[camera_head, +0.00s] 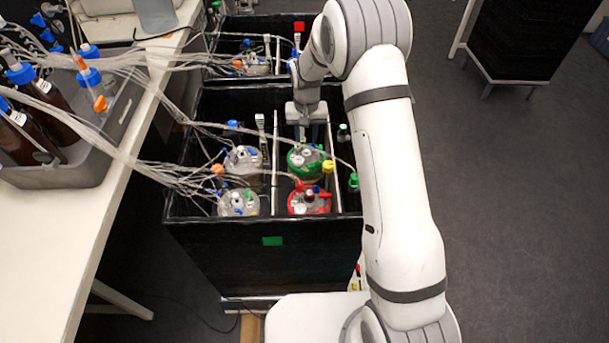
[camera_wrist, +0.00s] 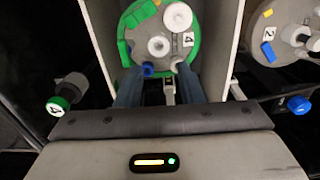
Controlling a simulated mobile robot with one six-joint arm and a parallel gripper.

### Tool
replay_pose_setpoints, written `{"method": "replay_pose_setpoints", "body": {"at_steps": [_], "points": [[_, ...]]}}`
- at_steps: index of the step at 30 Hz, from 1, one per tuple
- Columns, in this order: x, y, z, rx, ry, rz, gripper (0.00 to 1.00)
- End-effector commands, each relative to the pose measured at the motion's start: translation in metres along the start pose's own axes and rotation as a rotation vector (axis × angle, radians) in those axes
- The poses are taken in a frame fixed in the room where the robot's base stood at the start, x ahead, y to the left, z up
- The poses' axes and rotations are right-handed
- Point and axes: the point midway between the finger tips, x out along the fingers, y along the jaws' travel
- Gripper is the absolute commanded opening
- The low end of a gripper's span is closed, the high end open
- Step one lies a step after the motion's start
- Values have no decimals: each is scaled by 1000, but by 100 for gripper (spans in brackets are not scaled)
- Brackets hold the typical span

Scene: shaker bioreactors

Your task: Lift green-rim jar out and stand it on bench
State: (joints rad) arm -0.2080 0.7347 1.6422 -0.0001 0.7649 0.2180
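The green-rim jar (camera_head: 304,172) stands in the right half of the black shaker box, behind a red-rim jar (camera_head: 297,204). In the wrist view the green-rim jar (camera_wrist: 195,45) shows a grey lid with ports and a label "4". My gripper (camera_head: 310,122) reaches down at the jar's far side. In the wrist view my gripper (camera_wrist: 160,85) has its two blue-grey fingers apart. A slim metal piece (camera_wrist: 169,92) lies between them with gaps on both sides. The fingertips are close to the jar's rim; contact cannot be told. The white bench (camera_head: 60,245) is at the left.
Two white-rim jars (camera_head: 238,204) stand in the box's left half, past a pale divider (camera_head: 275,165). Tubes run from the jars to a grey bottle tray (camera_head: 75,165) on the bench. The bench front is clear. A second black box (camera_head: 235,24) stands behind.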

Motion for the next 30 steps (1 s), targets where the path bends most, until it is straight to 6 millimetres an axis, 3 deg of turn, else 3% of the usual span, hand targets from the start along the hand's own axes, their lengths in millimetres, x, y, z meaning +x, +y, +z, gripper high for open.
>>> {"method": "replay_pose_setpoints", "body": {"at_steps": [12,22,30], "points": [[54,1,10,1,-3,1,35],[62,2,10,1,1,0,35],[62,2,10,2,0,0,12]]}}
